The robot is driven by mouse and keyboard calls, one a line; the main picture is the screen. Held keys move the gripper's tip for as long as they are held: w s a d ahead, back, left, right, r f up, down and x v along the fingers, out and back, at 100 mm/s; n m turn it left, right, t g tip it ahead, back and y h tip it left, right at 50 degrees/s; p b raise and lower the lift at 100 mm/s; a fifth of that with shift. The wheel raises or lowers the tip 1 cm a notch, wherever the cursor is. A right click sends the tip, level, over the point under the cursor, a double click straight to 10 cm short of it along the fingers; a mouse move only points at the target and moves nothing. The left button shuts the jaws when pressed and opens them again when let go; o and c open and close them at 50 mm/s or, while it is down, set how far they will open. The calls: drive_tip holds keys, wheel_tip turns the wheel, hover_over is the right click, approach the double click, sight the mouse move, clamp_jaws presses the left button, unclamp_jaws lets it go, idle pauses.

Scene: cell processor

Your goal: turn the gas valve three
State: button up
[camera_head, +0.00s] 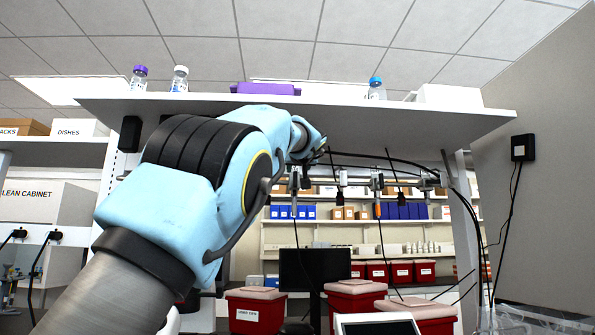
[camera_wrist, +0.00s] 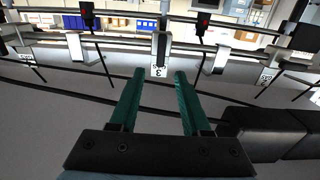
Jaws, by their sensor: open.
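In the wrist view, gas valve three (camera_wrist: 160,46) is a pale fitting on a horizontal rail, with a white tag marked 3 (camera_wrist: 159,71) below it. My gripper (camera_wrist: 160,76) has two green fingers, apart and empty, pointing toward this valve. The tag appears between the fingertips, and the valve body lies just beyond them. I see no contact. In the head view, my arm reaches up to the rail under the shelf; the fingers are hidden, and I cannot tell which valve there is three.
Another valve (camera_wrist: 219,55) with its own tag sits to the right on the rail. Black hoses and cables cross near the fingers. The white shelf (camera_head: 330,108) overhangs the rail, with bottles (camera_head: 180,80) on top. Red bins (camera_head: 255,309) and a monitor (camera_head: 314,268) stand below.

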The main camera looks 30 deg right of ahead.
sight(296, 175)
drive_tip(key=p+x, duration=0.4)
drive_tip(key=x, duration=0.2)
drive_tip(key=shift+w+r, duration=0.1)
drive_tip(key=shift+r, duration=0.05)
drive_tip(key=shift+w+d+f, duration=0.2)
drive_tip(key=shift+w, duration=0.2)
drive_tip(key=shift+c, duration=0.4)
clamp_jaws()
